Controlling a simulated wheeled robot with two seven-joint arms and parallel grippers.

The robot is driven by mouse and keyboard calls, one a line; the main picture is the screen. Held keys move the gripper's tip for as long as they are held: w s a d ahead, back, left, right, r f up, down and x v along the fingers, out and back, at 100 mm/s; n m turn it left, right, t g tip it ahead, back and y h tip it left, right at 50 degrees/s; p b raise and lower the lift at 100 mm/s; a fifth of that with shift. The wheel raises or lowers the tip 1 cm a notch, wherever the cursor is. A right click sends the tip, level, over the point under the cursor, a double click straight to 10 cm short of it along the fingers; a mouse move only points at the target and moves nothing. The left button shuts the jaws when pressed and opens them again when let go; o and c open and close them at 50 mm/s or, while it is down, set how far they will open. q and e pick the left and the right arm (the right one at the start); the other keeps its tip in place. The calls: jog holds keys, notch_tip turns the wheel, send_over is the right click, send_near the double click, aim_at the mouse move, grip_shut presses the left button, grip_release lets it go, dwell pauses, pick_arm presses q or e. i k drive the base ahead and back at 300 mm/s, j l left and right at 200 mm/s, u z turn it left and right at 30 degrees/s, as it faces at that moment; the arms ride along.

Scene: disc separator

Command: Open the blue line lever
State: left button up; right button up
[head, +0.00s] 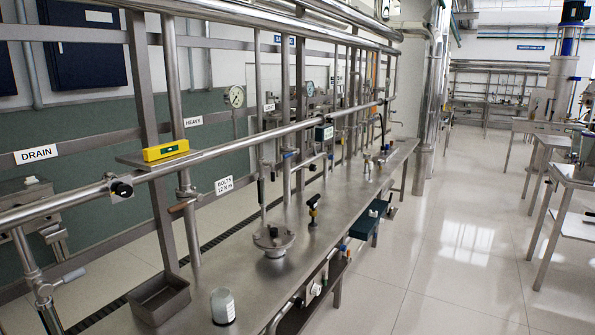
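A small blue lever-like part (290,154) shows on the pipework behind the steel bench, near the middle of the head view. Another small blue part (343,247) sits on a pipe along the bench's front edge. I cannot tell which of these is the blue line lever, or whether either is open or closed. Neither of my grippers is in view.
The floor (455,250) to the right is clear.

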aim_at(296, 151)
jog(key=i+u, duration=0.25)
jog(key=i, duration=0.45)
jog(key=i+l+u, duration=0.55)
jog(key=l+u, duration=0.2)
